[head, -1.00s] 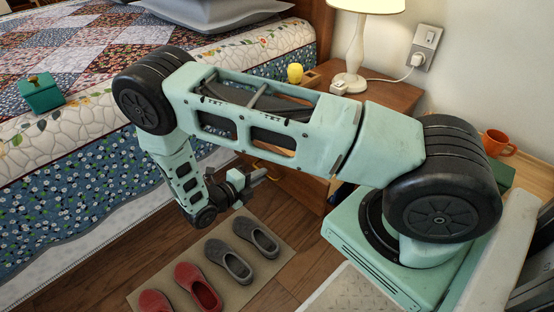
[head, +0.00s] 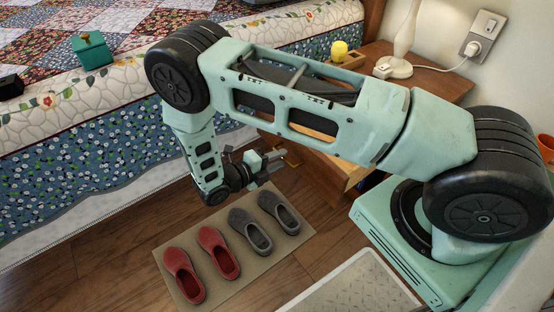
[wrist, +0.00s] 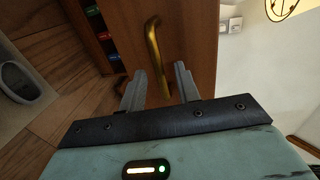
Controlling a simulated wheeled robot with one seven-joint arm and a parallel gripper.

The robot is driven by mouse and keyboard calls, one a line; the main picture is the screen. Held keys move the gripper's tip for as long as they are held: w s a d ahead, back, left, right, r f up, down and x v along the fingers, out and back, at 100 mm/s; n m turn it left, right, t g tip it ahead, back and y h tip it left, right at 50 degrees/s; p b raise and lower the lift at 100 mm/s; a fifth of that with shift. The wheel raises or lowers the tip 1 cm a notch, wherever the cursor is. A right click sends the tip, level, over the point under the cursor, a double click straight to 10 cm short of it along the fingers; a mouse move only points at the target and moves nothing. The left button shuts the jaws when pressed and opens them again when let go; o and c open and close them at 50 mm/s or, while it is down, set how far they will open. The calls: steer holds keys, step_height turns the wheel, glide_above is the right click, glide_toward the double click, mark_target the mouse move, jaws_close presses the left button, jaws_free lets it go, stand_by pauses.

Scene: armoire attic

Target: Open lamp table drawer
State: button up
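The lamp table (head: 436,83) is a brown wooden nightstand beside the bed, largely hidden behind my arm. In the wrist view, its brown drawer front (wrist: 190,35) carries a curved brass handle (wrist: 152,40). The handle also shows as a small gold piece in the head view (head: 292,159). My gripper (wrist: 160,70) is open, its two grey fingers apart and pointing at the drawer front, with the handle's lower end in the gap as seen. I cannot tell whether they touch. In the head view my gripper (head: 277,164) is low by the table front. Pale wood (head: 312,122) shows through my arm; the drawer's opening is unclear.
A lamp (head: 402,45), a yellow candle (head: 339,50) and a white plug adapter stand on or by the tabletop. The bed (head: 100,130) is at left. Grey slippers (head: 250,230) and red slippers (head: 218,250) lie on a mat (head: 240,275) below my gripper. Books (wrist: 98,25) fill a shelf beside the drawer front.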

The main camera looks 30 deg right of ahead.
steer(key=shift+a, duration=0.1)
steer(key=p+v, duration=0.1)
steer(key=v, duration=1.6)
steer(key=shift+p, duration=0.35)
steer(key=shift+a+r, duration=0.1)
steer(key=s+d+r+m+g+y, duration=0.1)
steer(key=s+r+m+y, duration=0.8)
steer(key=r+m, duration=0.45)
steer(key=s+d+r+m+g+y, duration=0.1)
steer(key=s+r+m+y, duration=0.6)
steer(key=s+r+m, duration=0.55)
step_height(320, 180, up, 27)
steer(key=w+m+p, duration=0.1)
steer(key=m+p, duration=0.2)
steer(key=p, duration=2.4)
steer(key=shift+w+t, duration=0.3)
